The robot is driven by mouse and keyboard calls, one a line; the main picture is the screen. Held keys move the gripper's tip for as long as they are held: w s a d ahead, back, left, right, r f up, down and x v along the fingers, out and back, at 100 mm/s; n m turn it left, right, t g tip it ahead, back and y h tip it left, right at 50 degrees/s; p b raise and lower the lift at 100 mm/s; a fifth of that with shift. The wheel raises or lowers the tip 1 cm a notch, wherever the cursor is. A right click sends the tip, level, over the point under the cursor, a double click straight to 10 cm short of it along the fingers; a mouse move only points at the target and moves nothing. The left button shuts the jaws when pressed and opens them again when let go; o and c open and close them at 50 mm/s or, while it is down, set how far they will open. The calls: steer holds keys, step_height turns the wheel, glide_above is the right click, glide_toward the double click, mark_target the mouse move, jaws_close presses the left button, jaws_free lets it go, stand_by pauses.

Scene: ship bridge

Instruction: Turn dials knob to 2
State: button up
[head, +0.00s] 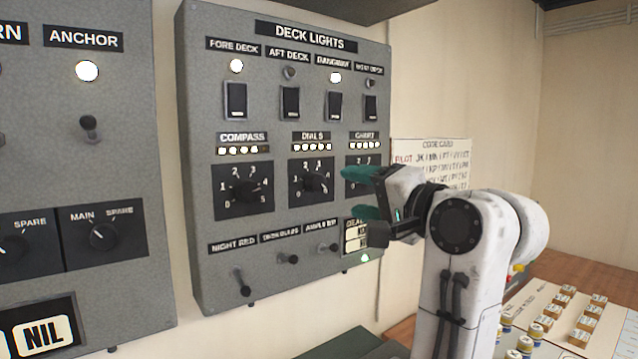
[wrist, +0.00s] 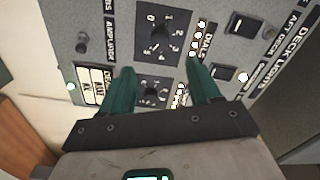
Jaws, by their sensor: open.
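The dials knob (head: 312,182) is a black rotary knob on a dark square plate, under the DIALS label in the middle of the deck lights panel (head: 200,190). Numbers ring it; I cannot tell clearly which one it points to. In the wrist view the dials knob (wrist: 162,36) is near the top, beyond the fingertips. My gripper (head: 350,192) has teal fingers, open and empty, in front of the chart dial's plate, right of the dials knob. The fingers hide much of the chart dial. In the wrist view my gripper (wrist: 161,71) frames the chart knob (wrist: 152,92).
The compass knob (head: 243,190) is left of the dials knob. Rocker switches (head: 291,102) are above and toggle switches (head: 288,258) below. A code card (head: 430,150) hangs on the wall to the right. A table with small blocks (head: 565,310) is at the lower right.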

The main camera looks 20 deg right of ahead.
mark_target(320, 184)
steer(key=p+x, duration=0.1)
steer(key=x, duration=0.8)
steer(key=shift+w+a+p, duration=0.15)
steer(key=shift+w+p, duration=0.15)
steer(key=shift+p, duration=0.1)
steer(key=shift+f, duration=0.1)
steer(key=shift+c, duration=0.3)
steer(key=c, duration=1)
